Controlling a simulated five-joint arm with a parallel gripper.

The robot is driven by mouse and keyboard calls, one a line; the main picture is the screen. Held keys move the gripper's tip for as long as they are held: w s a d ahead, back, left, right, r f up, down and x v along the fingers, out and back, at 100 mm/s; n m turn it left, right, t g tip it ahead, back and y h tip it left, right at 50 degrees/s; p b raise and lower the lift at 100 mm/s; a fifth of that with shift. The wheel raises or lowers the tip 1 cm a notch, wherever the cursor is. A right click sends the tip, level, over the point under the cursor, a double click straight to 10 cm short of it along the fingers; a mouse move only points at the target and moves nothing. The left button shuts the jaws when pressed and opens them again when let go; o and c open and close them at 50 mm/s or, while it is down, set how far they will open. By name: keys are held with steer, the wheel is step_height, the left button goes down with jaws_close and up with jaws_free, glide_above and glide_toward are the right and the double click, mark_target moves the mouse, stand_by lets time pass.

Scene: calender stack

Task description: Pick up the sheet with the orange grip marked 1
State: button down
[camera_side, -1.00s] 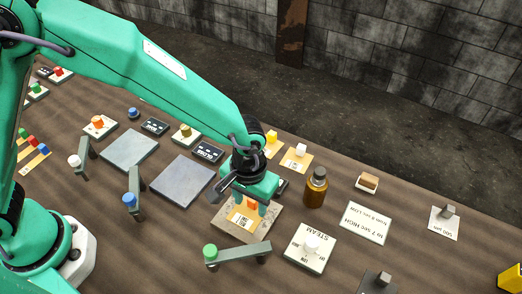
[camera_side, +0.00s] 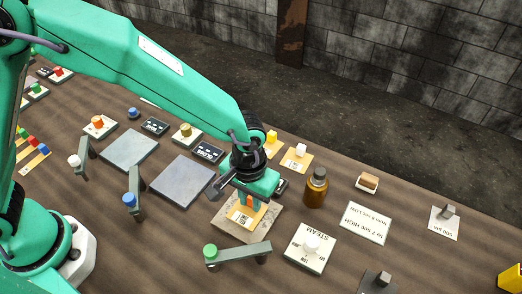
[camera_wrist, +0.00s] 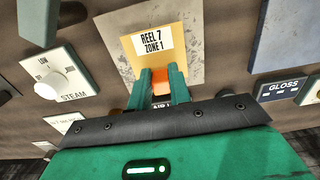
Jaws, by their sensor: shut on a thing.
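The yellow sheet (camera_side: 238,219) has a white label reading "REEL 7 ZONE 1", clear in the wrist view (camera_wrist: 152,41). Its orange grip (camera_side: 249,202) is between my gripper's fingers (camera_side: 250,207); the wrist view shows a bit of orange between them. My gripper (camera_wrist: 162,88) points down and is shut on the grip. The sheet is over a grey-brown plate (camera_side: 265,223), which also shows in the wrist view (camera_wrist: 194,20). I cannot tell whether the sheet is clear of the plate. The fingers partly hide the grip.
A green-knobbed lever (camera_side: 240,253) lies in front of the plate. The STEAM dial panel (camera_side: 306,255) and a brown bottle (camera_side: 315,188) stand to its right. A blue-grey square plate (camera_side: 181,182) lies to the left. Two other yellow sheets (camera_side: 295,163) (camera_side: 270,150) are behind.

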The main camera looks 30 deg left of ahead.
mark_target(250, 199)
steer(key=shift+r, duration=0.5)
step_height(250, 199, up, 2)
steer(key=shift+r, duration=0.25)
steer(key=s+d+r, duration=0.1)
steer(key=s+r, duration=0.1)
steer(key=s, duration=0.1)
steer(key=s+d+r, duration=0.1)
steer(key=s+r, duration=0.1)
steer(key=s, duration=0.2)
steer(key=s+d+r, duration=0.1)
steer(key=s+r, duration=0.1)
steer(key=s, duration=0.2)
steer(key=shift+s+d+r, duration=0.1)
steer(key=shift+d+r, duration=0.15)
steer(key=shift+r, duration=0.05)
